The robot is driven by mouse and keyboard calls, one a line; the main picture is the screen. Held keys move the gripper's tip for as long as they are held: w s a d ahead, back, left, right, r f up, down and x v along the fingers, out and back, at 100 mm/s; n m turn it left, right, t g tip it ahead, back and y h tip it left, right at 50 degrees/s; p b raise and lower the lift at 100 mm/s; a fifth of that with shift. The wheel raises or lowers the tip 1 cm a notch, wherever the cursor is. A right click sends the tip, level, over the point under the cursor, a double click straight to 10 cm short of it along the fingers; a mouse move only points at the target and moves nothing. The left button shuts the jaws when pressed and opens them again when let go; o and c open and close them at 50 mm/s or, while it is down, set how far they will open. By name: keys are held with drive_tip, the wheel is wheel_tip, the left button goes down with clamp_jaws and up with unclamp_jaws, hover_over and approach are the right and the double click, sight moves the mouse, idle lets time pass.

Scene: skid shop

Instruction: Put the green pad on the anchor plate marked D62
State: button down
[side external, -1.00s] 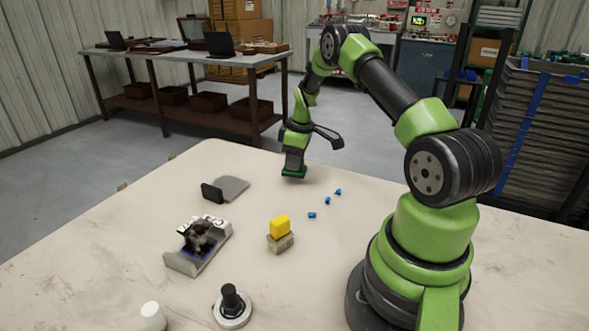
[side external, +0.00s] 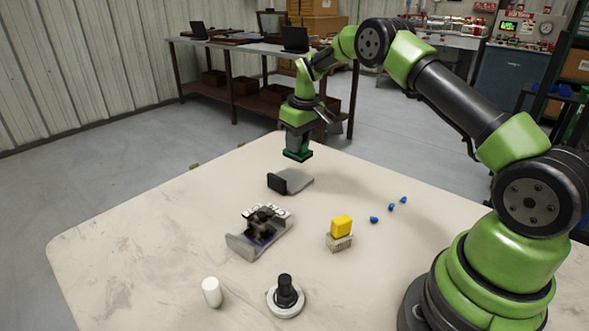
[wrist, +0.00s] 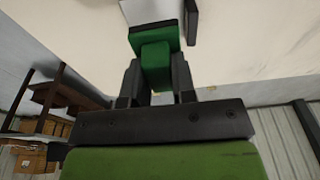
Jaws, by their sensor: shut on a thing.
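The green pad (side external: 298,155) is held in my gripper (side external: 299,142), above the table and just behind the grey plate. In the wrist view the green pad (wrist: 155,38) sits between the two dark fingers of my gripper (wrist: 155,75). A flat grey plate (side external: 296,180) with an upright black block (side external: 277,184) at its left end lies below the pad, apart from it. The same grey plate (wrist: 146,10) shows partly at the top of the wrist view. No D62 marking is readable, so I cannot tell which plate bears it.
A grey tray-like fixture (side external: 240,245) with dark parts and white lettered pieces stands left of centre. A yellow block (side external: 341,225) sits on a tan base. A white cylinder (side external: 211,291) and a black knob (side external: 285,290) stand at the front. Several small blue pieces lie right.

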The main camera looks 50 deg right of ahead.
wheel_tip(320, 180, down, 8)
drive_tip(key=shift+r, duration=0.1)
idle(0.4)
drive_tip(key=c, duration=0.9)
unclamp_jaws()
drive_tip(key=shift+c, duration=0.2)
